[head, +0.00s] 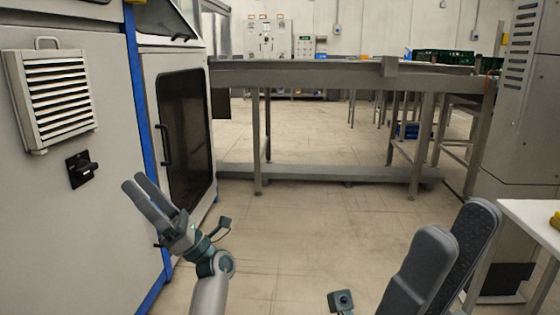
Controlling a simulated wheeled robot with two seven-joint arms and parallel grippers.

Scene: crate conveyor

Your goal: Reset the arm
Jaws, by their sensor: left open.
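My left gripper (134,182) is in the lower left of the head view, in front of the grey machine cabinet. Its two grey fingers point up and to the left, apart, with nothing between them. My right gripper (457,220) is large and close at the lower right. Its two dark grey fingers point up and overlap from this angle, so the gap between them is hard to judge. No object shows in it. The rest of the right arm is mostly out of the picture.
The grey cabinet (110,30) with a blue edge and a dark window door (188,140) stands at left. A conveyor (320,75) crosses the back, with green crates (443,57) on it. A white table (535,215) is at right. The floor (310,220) between is clear.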

